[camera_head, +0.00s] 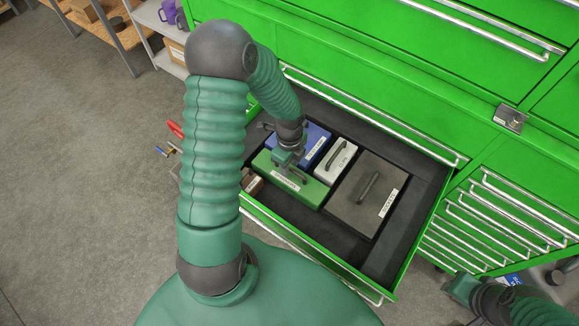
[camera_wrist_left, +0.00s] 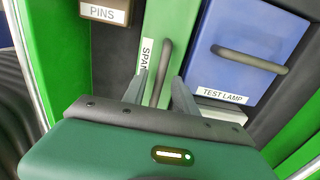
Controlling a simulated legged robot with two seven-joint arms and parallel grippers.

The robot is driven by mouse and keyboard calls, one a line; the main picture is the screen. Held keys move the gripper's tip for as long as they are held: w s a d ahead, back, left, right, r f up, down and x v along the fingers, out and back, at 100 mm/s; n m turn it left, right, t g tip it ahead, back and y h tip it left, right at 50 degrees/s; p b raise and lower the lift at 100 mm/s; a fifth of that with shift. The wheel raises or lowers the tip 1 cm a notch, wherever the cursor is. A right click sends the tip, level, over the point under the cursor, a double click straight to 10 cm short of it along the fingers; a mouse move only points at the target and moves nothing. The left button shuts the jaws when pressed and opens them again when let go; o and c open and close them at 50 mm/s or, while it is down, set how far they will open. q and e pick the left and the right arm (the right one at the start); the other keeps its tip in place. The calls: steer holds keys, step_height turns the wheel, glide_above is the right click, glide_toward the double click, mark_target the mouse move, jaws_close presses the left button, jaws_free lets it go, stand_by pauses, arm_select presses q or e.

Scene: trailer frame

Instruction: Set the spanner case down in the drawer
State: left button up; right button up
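The spanner case (camera_head: 308,192) is a green box with a white label and a dark handle. It lies in the open drawer (camera_head: 302,233), towards the drawer's front left. In the left wrist view the case (camera_wrist_left: 187,25) shows part of its label, "SPAN". My left gripper (camera_head: 290,172) is directly over the case. In the wrist view its two fingers (camera_wrist_left: 163,90) stand apart on either side of the handle (camera_wrist_left: 162,72), with gaps showing. My right gripper (camera_head: 460,287) is low at the right edge, outside the drawer; its fingers are not clear.
A blue test lamp case (camera_wrist_left: 240,45) lies beside the green one. The drawer also holds a small white case (camera_head: 336,160), a large grey case (camera_head: 362,196) and a brown pins box (camera_wrist_left: 105,11). Dark drawer floor shows around them. The green cabinet (camera_head: 370,75) rises behind.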

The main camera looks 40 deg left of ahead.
arm_select(q)
step_height(320, 180, up, 10)
steer(key=p, duration=0.1)
steer(key=s+d+r+n+t, duration=0.1)
steer(key=s+d+r+n, duration=0.1)
steer(key=d+n, duration=0.4)
steer(key=s+d+r+n+t, duration=0.1)
steer(key=s+d+n, duration=0.1)
steer(key=d+n, duration=0.5)
steer(key=n, duration=0.3)
steer(key=shift+s+d+r+n+t, duration=0.15)
steer(key=shift+s+r+n+t, duration=0.15)
steer(key=shift+s+r+n, duration=0.1)
